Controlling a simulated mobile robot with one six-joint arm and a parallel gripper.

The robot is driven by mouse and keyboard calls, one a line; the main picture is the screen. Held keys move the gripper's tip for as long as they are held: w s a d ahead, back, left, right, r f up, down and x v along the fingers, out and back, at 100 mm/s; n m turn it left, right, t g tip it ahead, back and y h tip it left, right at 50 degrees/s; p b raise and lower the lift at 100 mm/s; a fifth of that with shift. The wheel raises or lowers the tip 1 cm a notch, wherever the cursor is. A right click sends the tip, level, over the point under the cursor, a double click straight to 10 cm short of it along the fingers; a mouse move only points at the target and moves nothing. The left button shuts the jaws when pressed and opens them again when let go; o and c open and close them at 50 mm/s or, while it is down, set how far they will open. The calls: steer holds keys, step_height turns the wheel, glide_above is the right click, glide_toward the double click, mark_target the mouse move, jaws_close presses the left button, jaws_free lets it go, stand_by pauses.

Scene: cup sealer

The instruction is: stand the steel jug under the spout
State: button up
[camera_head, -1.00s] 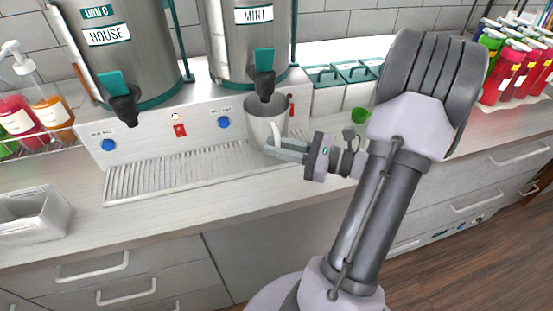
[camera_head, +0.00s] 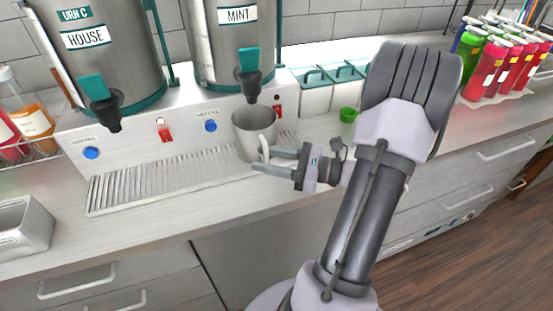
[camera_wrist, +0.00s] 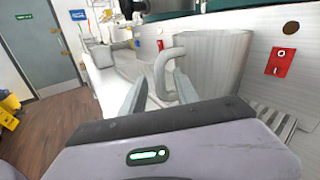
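The steel jug (camera_head: 252,134) stands upright on the right end of the ribbed drip tray (camera_head: 160,182), below the black spout (camera_head: 249,86) of the MINT urn (camera_head: 228,45). Its mouth is open and its handle faces my gripper. My gripper (camera_head: 262,160) is open at the handle side, with its fingers apart. In the wrist view the jug (camera_wrist: 210,62) fills the upper middle, and its handle shows ahead of and between the two finger tips (camera_wrist: 158,88). I see no finger pressing on it.
The HOUSE urn (camera_head: 92,55) with its own spout stands to the left. A green cup (camera_head: 348,115) and lidded bins (camera_head: 330,88) stand to the right. The counter front is clear.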

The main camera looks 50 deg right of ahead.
steer(key=p+v, duration=0.3)
steer(key=v, duration=0.8)
steer(key=shift+s+d, duration=0.15)
steer(key=shift+s, duration=0.25)
steer(key=w+a+r+n+g, duration=0.2)
steer(key=a+n+g, duration=0.3)
steer(key=a, duration=0.3)
steer(key=w+a+r+n+g, duration=0.1)
steer(key=w+a+n+g, duration=0.1)
steer(key=a+n+g, duration=0.45)
steer(key=w+a+r+n+g, duration=0.2)
steer(key=w+a+n+g, duration=0.1)
steer(key=a, duration=0.6)
steer(key=s+a+r+n+t+h, duration=0.3)
steer(key=a+r+n+t+h, duration=0.1)
steer(key=a+n, duration=0.6)
steer(key=shift+a+r+n+h, duration=0.25)
steer(key=shift+r+n+h, duration=0.1)
steer(key=shift+r+h, duration=0.45)
